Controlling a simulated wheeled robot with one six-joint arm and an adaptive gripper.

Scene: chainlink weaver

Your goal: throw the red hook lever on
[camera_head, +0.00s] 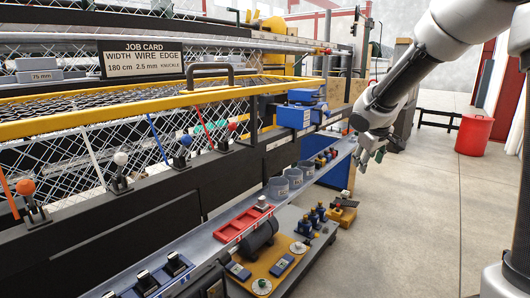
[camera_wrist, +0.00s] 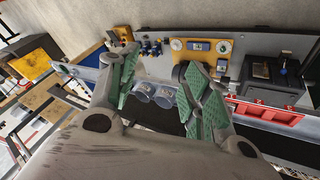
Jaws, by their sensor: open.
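The red-knobbed lever (camera_head: 231,127) stands on the black beam of the machine, right of the blue-knobbed lever (camera_head: 186,141). Its small black base sits at the beam's edge; whether it is on or off I cannot tell. My gripper (camera_head: 371,157) hangs to the right of it, out over the aisle and well apart from it, pointing down. In the wrist view my gripper (camera_wrist: 163,80) has its green-padded fingers spread with nothing held between them. The red lever cannot be made out in the wrist view.
A white-knobbed lever (camera_head: 120,159) and an orange-knobbed lever (camera_head: 26,188) stand farther left. A yellow rail (camera_head: 150,107) runs above the beam. A blue box (camera_head: 300,116) lies between the red lever and my gripper. Grey cups (camera_head: 278,187) and a red tray (camera_head: 242,223) sit on the lower shelf.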

